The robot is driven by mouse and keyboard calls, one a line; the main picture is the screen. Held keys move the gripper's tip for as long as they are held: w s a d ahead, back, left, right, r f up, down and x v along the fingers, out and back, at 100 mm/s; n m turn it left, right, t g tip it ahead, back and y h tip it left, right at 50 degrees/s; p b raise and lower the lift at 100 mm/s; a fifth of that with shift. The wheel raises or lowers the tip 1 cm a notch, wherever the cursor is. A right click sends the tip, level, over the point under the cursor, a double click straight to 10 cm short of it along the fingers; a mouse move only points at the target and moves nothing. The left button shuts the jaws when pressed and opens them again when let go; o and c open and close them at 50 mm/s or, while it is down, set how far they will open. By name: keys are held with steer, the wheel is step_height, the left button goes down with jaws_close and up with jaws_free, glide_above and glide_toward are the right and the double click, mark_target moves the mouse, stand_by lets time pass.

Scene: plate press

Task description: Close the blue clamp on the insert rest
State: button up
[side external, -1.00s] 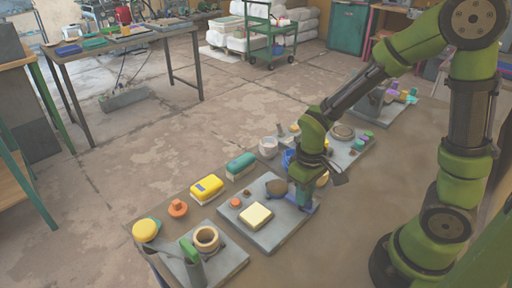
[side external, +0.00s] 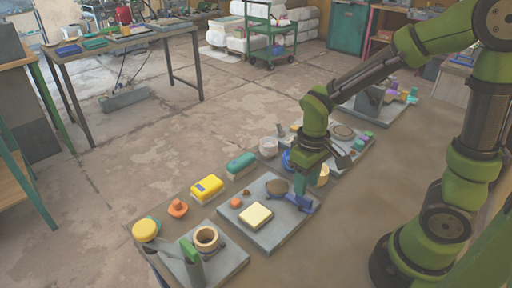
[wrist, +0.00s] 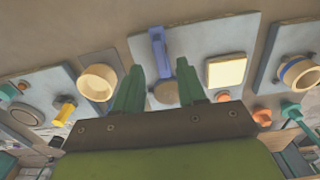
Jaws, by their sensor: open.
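The blue clamp (wrist: 158,50) shows in the wrist view as a bar running from the plate's edge toward a brown round insert (wrist: 165,92). In the side view the clamp (side external: 304,205) lies low at the right end of the middle grey plate (side external: 262,233), beside the insert (side external: 277,187). I cannot tell whether the clamp is fully closed. My gripper (side external: 301,184) is over that end of the plate. In the wrist view my open gripper (wrist: 158,64) has one green finger on each side of the clamp bar. Contact with the clamp is unclear.
A cream square block (side external: 255,215) and an orange knob (side external: 235,203) sit on the same plate. A front plate holds a tan ring (side external: 206,238). A yellow block (side external: 207,187) and a green block (side external: 240,162) stand alongside. The table to the right is bare.

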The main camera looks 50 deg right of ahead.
step_height(320, 180, up, 13)
steer(key=shift+f, duration=0.15)
steer(key=s+r+m+t, duration=0.1)
steer(key=t, duration=0.1)
steer(key=s+a+m+t+y, duration=0.1)
steer(key=s+t, duration=0.1)
steer(key=s+r+m+t+y, duration=0.1)
steer(key=t, duration=0.2)
steer(key=shift+s+a+r+m, duration=0.15)
steer(key=shift+r+m, duration=0.2)
steer(key=shift+m, duration=0.05)
